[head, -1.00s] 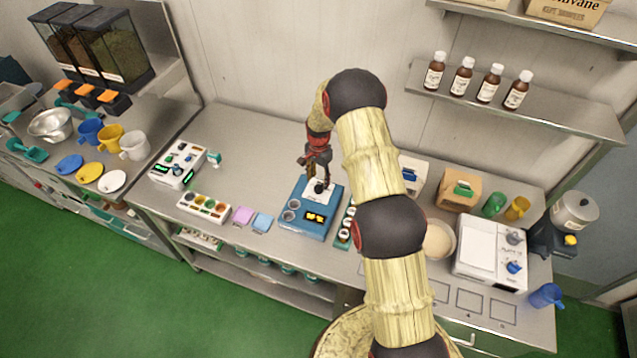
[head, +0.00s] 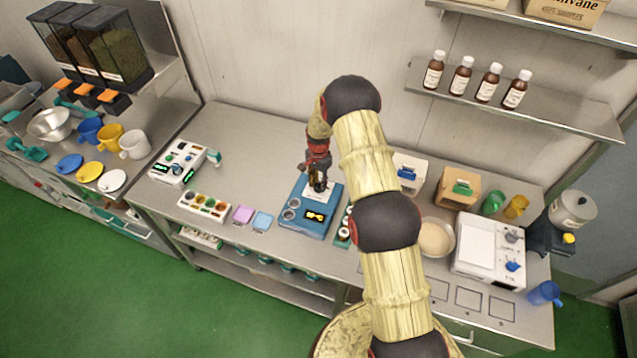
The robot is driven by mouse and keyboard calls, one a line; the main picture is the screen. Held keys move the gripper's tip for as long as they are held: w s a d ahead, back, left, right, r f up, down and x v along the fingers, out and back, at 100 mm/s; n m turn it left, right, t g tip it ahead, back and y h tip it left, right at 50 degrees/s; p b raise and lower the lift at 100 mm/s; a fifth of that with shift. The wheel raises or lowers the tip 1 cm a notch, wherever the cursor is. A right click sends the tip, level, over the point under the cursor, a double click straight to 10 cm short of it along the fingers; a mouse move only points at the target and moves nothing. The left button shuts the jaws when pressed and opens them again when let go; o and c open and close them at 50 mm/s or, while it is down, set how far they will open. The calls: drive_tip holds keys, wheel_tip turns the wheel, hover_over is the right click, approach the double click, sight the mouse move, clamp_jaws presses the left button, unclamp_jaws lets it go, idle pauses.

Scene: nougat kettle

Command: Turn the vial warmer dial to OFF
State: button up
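The vial warmer (head: 298,222) is a blue box on the steel counter, in the middle of the head view. Its front face has round grey wells at the left and a small lit yellow display (head: 316,216). A white panel (head: 311,194) lies on its back part. My gripper (head: 319,187) points down over this panel, with its fingertips at the place of the black dial. The fingers hide the dial, so its setting does not show. The fingers are too small and dark to tell whether they grip it.
A pink pad (head: 243,214) and a blue pad (head: 262,221) lie left of the warmer. A rack of small jars (head: 344,236) stands close at its right. My arm hides part of the counter there.

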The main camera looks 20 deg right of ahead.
drive_tip(key=c, duration=0.6)
drive_tip(key=shift+n+b, duration=0.3)
drive_tip(key=shift+b, duration=0.15)
drive_tip(key=n+b, duration=0.2)
drive_tip(key=b, duration=0.1)
drive_tip(key=shift+w+f+n, duration=0.1)
drive_tip(key=shift+f+n, duration=0.05)
drive_tip(key=shift+n, duration=0.25)
drive_tip(key=n+b, duration=0.3)
drive_tip(key=n, duration=0.1)
drive_tip(key=shift+n+b, duration=0.3)
drive_tip(key=shift+b, duration=0.1)
drive_tip(key=n+b, duration=0.3)
drive_tip(key=n, duration=0.2)
drive_tip(key=shift+r+n+b, duration=0.2)
drive_tip(key=shift+n+b, duration=0.6)
drive_tip(key=shift+n, duration=1.7)
drive_tip(key=o, duration=1.2)
drive_tip(key=shift+c, duration=0.2)
